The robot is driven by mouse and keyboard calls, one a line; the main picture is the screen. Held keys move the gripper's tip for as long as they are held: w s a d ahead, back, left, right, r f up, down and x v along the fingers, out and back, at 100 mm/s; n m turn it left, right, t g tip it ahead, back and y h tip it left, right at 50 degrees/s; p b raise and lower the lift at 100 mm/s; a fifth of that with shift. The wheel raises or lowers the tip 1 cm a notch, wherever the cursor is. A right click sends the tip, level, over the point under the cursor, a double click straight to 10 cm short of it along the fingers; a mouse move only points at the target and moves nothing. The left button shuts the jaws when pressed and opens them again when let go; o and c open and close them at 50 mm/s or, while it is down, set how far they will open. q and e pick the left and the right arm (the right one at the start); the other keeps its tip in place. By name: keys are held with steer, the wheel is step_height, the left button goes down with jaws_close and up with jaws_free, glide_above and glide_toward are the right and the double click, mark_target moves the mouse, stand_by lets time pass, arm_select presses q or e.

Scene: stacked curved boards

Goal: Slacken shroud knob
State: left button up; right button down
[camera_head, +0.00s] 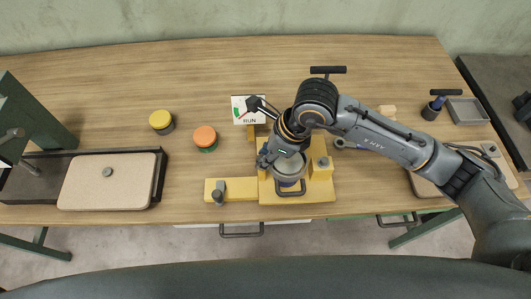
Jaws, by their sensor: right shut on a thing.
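A yellow fixture (328,192) stands at the front middle of the bench and carries a round grey shroud (290,171). My right arm reaches in from the right, and my right gripper (267,160) is down at the shroud's upper left side. It is shut on what seems to be the shroud knob; the fingers and wrist hide most of it. A black handle (290,193) shows at the shroud's front. A smaller grey knob (218,191) sits on the fixture's left arm, apart from the gripper. My left gripper is not in view.
A white sign reading RUN (244,116) stands behind the gripper. Yellow-topped (160,119) and orange-topped (205,137) round pieces stand to the left. A beige board (100,190) lies at far left, a grey tray (468,111) at far right. The bench's back left is clear.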

steer(key=shift+w+f+n+g+b, duration=0.15)
steer(key=shift+n+g+b, duration=0.25)
steer(key=shift+n+b, duration=1.2)
steer(key=shift+w+f+n+g+b, duration=0.15)
steer(key=shift+n+g+b, duration=0.35)
steer(key=shift+b, duration=1.95)
steer(key=shift+r+n+g+b, duration=0.25)
steer(key=shift+n+g+b, duration=0.05)
steer(key=shift+n+b, duration=0.85)
steer(key=c, duration=1.1)
jaws_free()
steer(key=shift+d+r, duration=0.2)
steer(key=shift+r, duration=0.35)
steer(key=v, duration=1.1)
